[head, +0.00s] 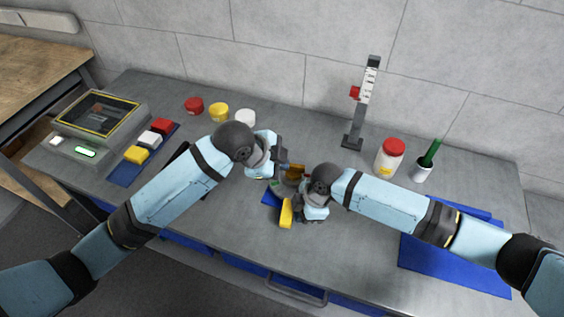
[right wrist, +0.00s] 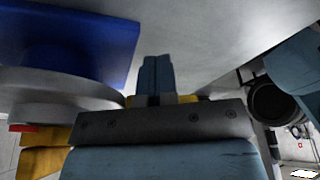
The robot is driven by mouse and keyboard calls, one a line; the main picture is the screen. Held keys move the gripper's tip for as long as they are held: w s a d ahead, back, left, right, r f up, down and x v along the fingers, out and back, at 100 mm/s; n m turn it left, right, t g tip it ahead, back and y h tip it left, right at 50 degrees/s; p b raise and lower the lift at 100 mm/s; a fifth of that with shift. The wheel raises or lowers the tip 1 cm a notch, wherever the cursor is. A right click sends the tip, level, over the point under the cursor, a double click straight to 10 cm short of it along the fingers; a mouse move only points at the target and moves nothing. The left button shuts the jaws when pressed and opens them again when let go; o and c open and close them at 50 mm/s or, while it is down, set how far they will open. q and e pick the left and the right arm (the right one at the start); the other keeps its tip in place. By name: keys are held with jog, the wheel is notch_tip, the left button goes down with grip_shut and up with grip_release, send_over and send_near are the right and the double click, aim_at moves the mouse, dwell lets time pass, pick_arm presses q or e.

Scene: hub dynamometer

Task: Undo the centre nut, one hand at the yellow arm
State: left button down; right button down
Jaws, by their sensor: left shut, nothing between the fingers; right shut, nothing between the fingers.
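The hub dynamometer stands near the middle of the table on a blue base (head: 270,198), largely covered by my arms in the head view. Its yellow arm (head: 287,212) sticks out toward the front edge. A brass-coloured part (head: 295,171) shows between my two wrists; I cannot tell whether it is the centre nut. My left gripper (head: 281,168) is shut and empty close to that part. My right gripper (head: 309,213) is at the right of the yellow arm, partly hidden by its own wrist. In the right wrist view its fingers (right wrist: 157,76) are shut with nothing between them.
A blue tray (head: 122,174) with red, white and yellow blocks lies left, beside a grey device (head: 95,118). Several coloured pots stand behind. A blue mat (head: 440,265) lies front right.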

pick_arm(q)
jog(key=shift+r, duration=0.1)
pick_arm(e)
jog(key=shift+r, duration=0.1)
